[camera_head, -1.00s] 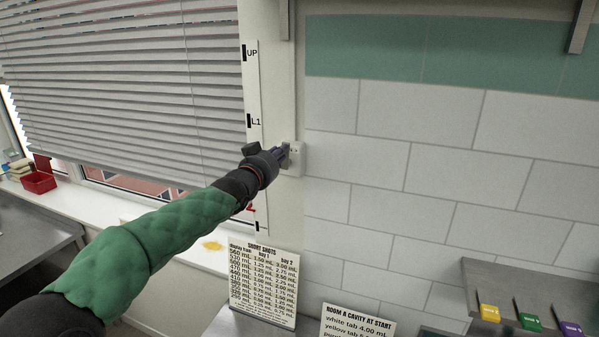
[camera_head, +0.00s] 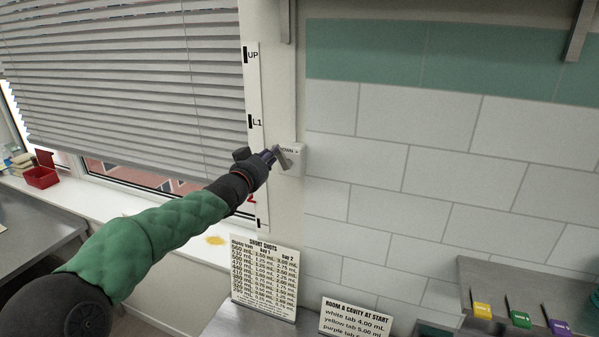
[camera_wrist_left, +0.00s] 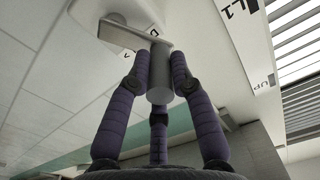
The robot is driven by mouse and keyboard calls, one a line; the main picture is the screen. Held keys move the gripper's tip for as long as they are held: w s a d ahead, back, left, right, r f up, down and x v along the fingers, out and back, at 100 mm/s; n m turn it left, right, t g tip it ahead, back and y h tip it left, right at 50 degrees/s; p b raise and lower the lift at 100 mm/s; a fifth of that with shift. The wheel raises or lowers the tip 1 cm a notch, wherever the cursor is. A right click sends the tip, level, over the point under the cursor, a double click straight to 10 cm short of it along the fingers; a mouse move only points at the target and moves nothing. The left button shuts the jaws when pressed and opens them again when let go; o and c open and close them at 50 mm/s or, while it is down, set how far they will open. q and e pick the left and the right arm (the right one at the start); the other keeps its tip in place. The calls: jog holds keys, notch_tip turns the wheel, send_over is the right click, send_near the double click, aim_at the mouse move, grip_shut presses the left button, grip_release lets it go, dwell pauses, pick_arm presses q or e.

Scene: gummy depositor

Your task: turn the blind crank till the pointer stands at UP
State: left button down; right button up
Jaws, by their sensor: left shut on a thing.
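The blind crank (camera_head: 284,159) is a grey metal arm on a white wall box (camera_head: 298,158) beside the window. My left gripper (camera_head: 271,156) is at the crank. In the left wrist view, my purple fingers (camera_wrist_left: 157,75) are closed around the crank's grey cylindrical handle (camera_wrist_left: 160,88). The white scale strip (camera_head: 254,85) shows UP near its top and L1 below. A red mark (camera_head: 252,198) shows low on the strip, partly behind my wrist. The slatted blind (camera_head: 130,80) covers most of the window. My right gripper is out of view.
A metal shelf (camera_head: 520,275) with coloured tabs is at lower right. A red box (camera_head: 42,176) sits on the left sill. The tiled wall right of the crank is clear.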

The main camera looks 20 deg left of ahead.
pick_arm(q)
jog(key=shift+a+f+p, duration=0.3)
jog(key=shift+a+f, duration=0.6)
jog(key=shift+f, duration=0.3)
jog(key=f, duration=0.1)
jog(key=f+b, duration=0.1)
jog(key=shift+a+f, duration=0.3)
jog(key=shift+a, duration=0.1)
jog(key=shift+r+b, duration=0.1)
jog(key=shift+b, duration=0.2)
